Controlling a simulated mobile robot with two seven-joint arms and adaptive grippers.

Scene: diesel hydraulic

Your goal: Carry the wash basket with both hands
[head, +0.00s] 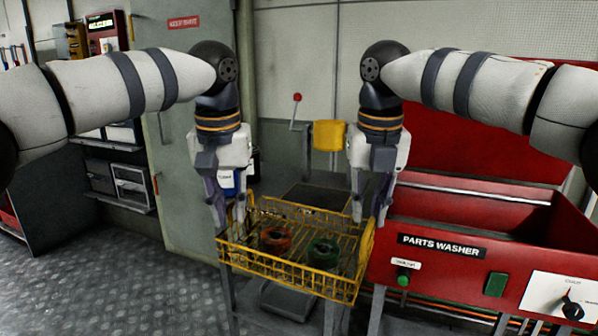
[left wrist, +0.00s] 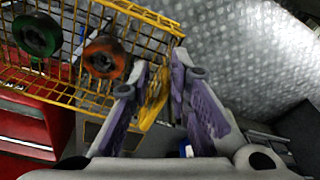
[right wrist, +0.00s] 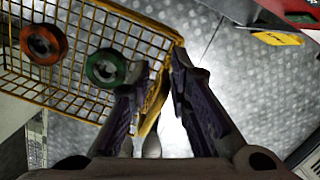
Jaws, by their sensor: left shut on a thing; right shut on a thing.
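The yellow wire wash basket (head: 290,274) is in the lower middle of the head view, left of the parts washer. Inside it lie an orange ring-shaped part (head: 275,239) and a green one (head: 323,252), apart from each other. My left gripper (head: 229,217) is shut on the basket's left side wall; the left wrist view shows that wall (left wrist: 152,100) between the fingers. My right gripper (head: 368,217) is shut on the right side wall, which also shows between the fingers in the right wrist view (right wrist: 152,108). The basket looks roughly level. Whether its underside touches anything is hidden.
The red parts washer (head: 470,262) with its open tub stands close to the basket's right. A grey cabinet (head: 180,130) stands behind on the left. Behind the basket are a dark flat surface (head: 318,196) and a red-knobbed lever (head: 297,98). Metal floor (head: 110,275) is clear at left.

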